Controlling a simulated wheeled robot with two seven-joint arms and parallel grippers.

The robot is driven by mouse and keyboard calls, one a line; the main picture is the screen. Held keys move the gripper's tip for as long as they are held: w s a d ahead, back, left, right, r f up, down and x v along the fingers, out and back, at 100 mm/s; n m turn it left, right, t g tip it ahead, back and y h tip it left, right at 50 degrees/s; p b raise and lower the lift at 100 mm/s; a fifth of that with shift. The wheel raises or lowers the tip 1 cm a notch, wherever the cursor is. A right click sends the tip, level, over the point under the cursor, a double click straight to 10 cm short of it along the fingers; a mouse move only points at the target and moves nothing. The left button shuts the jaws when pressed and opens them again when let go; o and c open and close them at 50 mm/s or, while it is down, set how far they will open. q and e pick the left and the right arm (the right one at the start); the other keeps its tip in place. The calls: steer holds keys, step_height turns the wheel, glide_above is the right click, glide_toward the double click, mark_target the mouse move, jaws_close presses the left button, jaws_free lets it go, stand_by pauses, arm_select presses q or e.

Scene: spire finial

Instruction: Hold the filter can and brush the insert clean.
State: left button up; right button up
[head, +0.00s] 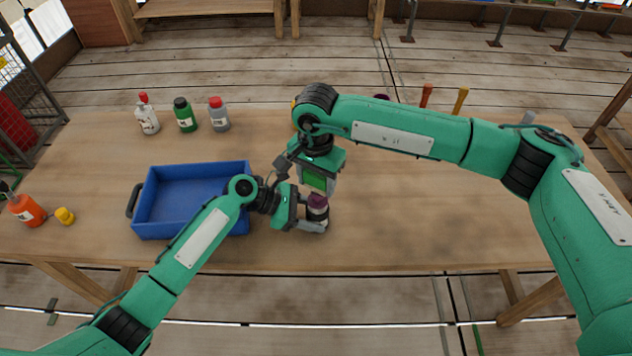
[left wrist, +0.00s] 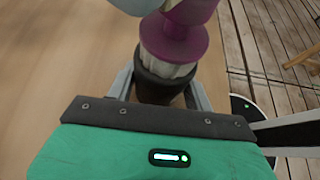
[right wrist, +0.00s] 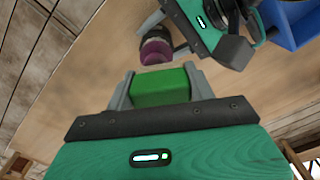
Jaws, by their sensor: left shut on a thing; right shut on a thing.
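The dark filter can (head: 318,220) is upright near the table's front edge. My left gripper (head: 308,218) is shut around it from the left. In the left wrist view the black can (left wrist: 162,88) sits between the fingers. The insert (left wrist: 170,62) shows whitish sides rising from the can under a purple flanged top. My right gripper (head: 318,186) is just above the can and shut on a green block (right wrist: 160,84), perhaps the brush's body; no bristles show. In the right wrist view the insert's purple top (right wrist: 155,52) appears apart from the block.
An empty blue tray (head: 160,230) is left of the can. Several bottles, including a green one (head: 185,115), stand behind it. An orange bottle (head: 27,210) and a yellow piece (head: 65,216) are at far left. Upright handles (head: 461,100) stand at the back. The table's right side is clear.

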mark_target(316, 177)
steer(key=shift+s, duration=0.55)
steer(key=d+r, duration=0.5)
steer(key=r, duration=0.2)
stand_by(0.4)
stand_by(0.4)
steer(key=a, duration=0.1)
steer(key=a+f, duration=0.1)
steer(key=a, duration=0.1)
steer(key=a+f, duration=0.1)
steer(key=a, duration=0.1)
steer(key=shift+f, duration=1.95)
steer(key=shift+f, duration=0.55)
